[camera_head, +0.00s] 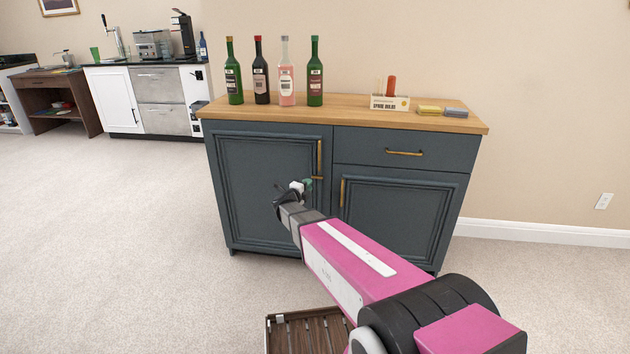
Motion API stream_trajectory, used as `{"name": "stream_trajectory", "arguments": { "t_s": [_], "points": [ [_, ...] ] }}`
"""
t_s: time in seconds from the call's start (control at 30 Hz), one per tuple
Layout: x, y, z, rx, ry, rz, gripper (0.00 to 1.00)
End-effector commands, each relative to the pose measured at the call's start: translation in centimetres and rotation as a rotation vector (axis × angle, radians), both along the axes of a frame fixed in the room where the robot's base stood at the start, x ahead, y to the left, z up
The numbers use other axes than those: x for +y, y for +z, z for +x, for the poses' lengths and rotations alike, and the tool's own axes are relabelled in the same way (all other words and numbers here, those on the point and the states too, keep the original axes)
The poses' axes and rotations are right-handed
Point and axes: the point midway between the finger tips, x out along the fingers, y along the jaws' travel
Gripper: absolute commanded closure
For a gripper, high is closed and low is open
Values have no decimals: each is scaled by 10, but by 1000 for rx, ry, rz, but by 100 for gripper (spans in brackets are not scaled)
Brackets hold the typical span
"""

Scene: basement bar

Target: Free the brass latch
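A small brass latch (318,178) lies level at the right edge of the left door (262,172) of a dark blue-grey cabinet, just below that door's upright brass handle (319,158). The door looks shut. My gripper (304,185) is in front of this door, with its tip just left of the latch in the picture. My wrist hides most of the fingers, and I cannot tell whether they touch the latch or are open or shut.
The wooden cabinet top (350,112) holds several bottles (286,75), a white caddy (389,103) and sponges (442,111). The right door has its own brass handle (342,192), below a drawer pull (404,153). A slatted wooden thing (306,333) is low in front. Carpet to the left is clear.

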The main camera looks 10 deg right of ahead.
Motion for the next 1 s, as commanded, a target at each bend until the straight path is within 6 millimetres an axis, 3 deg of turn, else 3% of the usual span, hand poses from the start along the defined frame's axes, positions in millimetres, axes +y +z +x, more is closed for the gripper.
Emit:
{"name": "stream_trajectory", "arguments": {
  "t_s": [0.1,0.33,0.8,0.9,1.0],
  "points": [
    [-15,-1,20,0,-1,-1,77],
    [-35,0,43,0,1,-1,77],
    [-43,0,51,1,3,-2,77],
    [-43,0,51,1,2,-2,100],
    [-43,0,51,1,2,-2,100]
  ]
}}
